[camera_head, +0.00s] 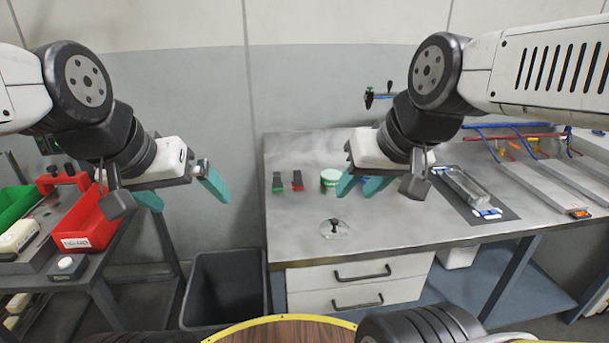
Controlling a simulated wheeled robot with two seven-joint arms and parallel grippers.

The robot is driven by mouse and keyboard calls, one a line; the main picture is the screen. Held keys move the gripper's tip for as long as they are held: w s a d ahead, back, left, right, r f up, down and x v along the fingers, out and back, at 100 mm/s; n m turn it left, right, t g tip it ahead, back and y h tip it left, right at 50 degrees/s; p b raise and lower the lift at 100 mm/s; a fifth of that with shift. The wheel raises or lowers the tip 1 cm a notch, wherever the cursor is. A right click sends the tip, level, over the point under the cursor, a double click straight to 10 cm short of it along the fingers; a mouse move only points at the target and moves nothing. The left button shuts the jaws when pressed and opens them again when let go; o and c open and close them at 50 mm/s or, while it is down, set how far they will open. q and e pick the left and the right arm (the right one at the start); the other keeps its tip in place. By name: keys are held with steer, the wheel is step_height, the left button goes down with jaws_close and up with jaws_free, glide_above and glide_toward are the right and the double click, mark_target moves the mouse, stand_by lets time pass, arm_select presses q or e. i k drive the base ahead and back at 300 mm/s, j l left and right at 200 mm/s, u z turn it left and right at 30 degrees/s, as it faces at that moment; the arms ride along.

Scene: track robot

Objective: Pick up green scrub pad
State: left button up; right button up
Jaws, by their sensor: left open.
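I cannot make out a green scrub pad for certain. A small black item with a green end (277,182) lies at the left of the grey workbench (300,220). A round green and white item (329,178) stands farther right, close beside my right gripper in the picture. My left gripper (181,191) is open and empty, in the air left of the bench. My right gripper (361,187) has its teal fingers apart, over the bench; nothing shows held in it. It partly hides a blue item behind its fingers.
A black and red item (297,181) lies by the green-ended one. A metal disc (334,229) is set near the bench front. A grey bin (224,290) stands left of the drawers. A cart with a red bin (88,222) and green bin (17,205) is at left.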

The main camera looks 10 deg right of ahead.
mark_target(277, 185)
steer(key=i+l+u, duration=0.1)
steer(key=i+u, duration=0.2)
steer(key=u, duration=0.15)
steer(key=i+l+u, duration=0.15)
steer(key=u, duration=0.3)
steer(key=i+l, duration=0.05)
steer(key=i, duration=0.05)
